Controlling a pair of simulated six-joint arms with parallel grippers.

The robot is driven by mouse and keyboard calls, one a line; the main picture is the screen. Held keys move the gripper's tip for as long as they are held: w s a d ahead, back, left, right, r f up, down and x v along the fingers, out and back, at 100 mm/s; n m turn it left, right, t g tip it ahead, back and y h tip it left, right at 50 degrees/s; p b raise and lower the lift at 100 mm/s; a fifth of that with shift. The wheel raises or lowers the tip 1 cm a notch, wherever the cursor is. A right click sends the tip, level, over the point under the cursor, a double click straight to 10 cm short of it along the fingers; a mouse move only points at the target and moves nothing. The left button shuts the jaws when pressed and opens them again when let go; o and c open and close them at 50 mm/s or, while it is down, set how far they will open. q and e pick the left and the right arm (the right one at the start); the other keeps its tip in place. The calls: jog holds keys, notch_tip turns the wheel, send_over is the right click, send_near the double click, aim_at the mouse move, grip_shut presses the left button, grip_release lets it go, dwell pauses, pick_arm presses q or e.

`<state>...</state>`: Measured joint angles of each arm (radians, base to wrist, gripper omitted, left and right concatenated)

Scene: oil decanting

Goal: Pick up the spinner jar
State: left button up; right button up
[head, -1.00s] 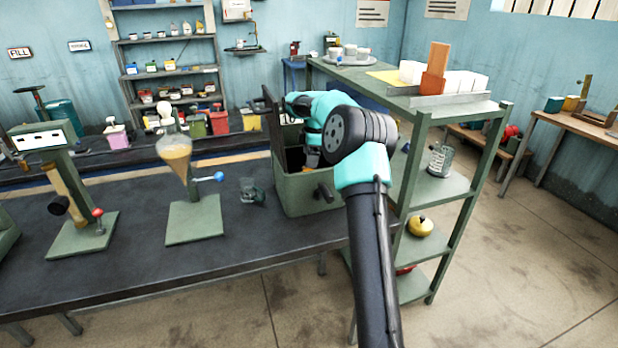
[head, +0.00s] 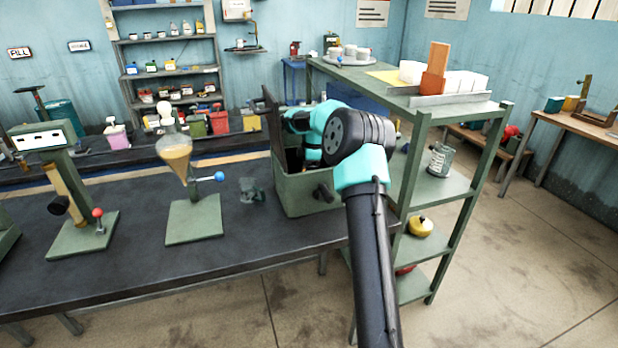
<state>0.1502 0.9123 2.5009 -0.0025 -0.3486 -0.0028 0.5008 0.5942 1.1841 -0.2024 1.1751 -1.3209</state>
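My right arm reaches over an open green box (head: 300,195) with a raised lid and a dark crank knob on its front. My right gripper (head: 312,157) points down into the box; its fingertips are hidden by the box wall and my wrist, so I cannot see whether it holds anything. No jar can be made out inside the box. A small grey, see-through vessel (head: 252,191) stands on the dark bench just left of the box; I cannot tell if it is the spinner jar. My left gripper is out of view.
A glass funnel flask (head: 174,152) with amber liquid sits on a green stand left of the vessel. A press-like stand (head: 65,190) is further left. A green shelf (head: 440,190) with a glass jar (head: 438,160) is close on the right. The bench front is clear.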

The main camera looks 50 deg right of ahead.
jog(key=c, duration=1)
jog(key=shift+r, duration=0.25)
jog(key=shift+c, duration=0.2)
notch_tip(320, 180, up, 10)
jog(key=shift+f, duration=0.2)
dwell(0.7)
dwell(0.6)
